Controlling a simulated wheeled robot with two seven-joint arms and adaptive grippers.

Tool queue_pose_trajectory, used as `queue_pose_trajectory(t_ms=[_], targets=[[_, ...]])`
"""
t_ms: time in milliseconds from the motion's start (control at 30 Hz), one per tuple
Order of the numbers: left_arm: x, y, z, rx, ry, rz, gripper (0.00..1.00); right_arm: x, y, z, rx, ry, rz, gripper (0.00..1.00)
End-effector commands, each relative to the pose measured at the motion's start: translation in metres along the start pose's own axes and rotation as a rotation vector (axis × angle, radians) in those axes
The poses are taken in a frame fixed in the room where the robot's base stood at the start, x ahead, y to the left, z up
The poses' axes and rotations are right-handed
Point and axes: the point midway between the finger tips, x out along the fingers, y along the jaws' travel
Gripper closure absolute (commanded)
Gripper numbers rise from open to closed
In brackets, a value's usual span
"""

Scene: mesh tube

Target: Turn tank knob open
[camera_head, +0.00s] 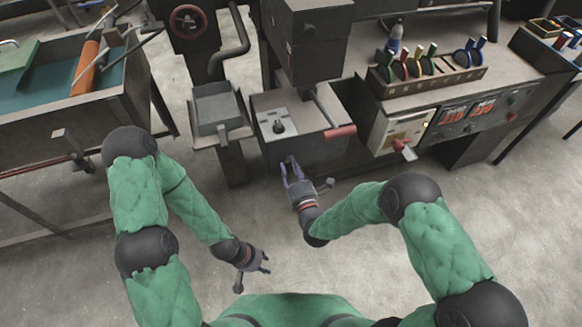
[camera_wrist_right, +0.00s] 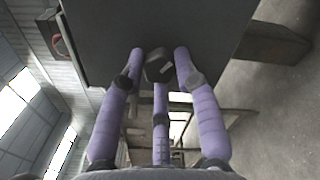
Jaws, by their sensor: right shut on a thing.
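The tank is a dark grey box (camera_head: 310,150) in the middle of the head view. Its dark face (camera_wrist_right: 215,45) fills the top of the right wrist view. A dark knob (camera_wrist_right: 157,66) with a small pale mark stands on that face. My right gripper (camera_head: 289,163) reaches the front of the tank in the head view. Its purple fingers (camera_wrist_right: 160,72) are shut on the knob, one on each side and a third below. My left gripper (camera_head: 263,263) hangs low over the floor, apart from everything, with its fingers spread and empty.
A red-ended handle (camera_head: 340,132) sticks out at the tank's right edge. A small grey tray (camera_head: 217,108) stands left of it. A bench with a tool rack (camera_head: 440,85) and a control panel (camera_head: 470,115) is on the right. The floor in front is clear.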

Motion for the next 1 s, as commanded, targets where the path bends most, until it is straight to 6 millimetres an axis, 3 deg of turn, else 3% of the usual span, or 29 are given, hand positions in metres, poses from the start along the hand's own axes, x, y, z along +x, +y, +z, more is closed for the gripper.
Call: queue_pose_trajectory(t_ms=[500,1000], targets=[[0.0,0.0,0.0,0.0,0.0,0.0,0.6,0.0,-0.0014,0.0031,-0.328,-0.009,-0.008,1.0],[-0.0001,0.0001,0.0,0.0,0.0,0.0,0.6,0.0012,0.0002,0.0048,-0.385,-0.013,-0.005,1.0]])
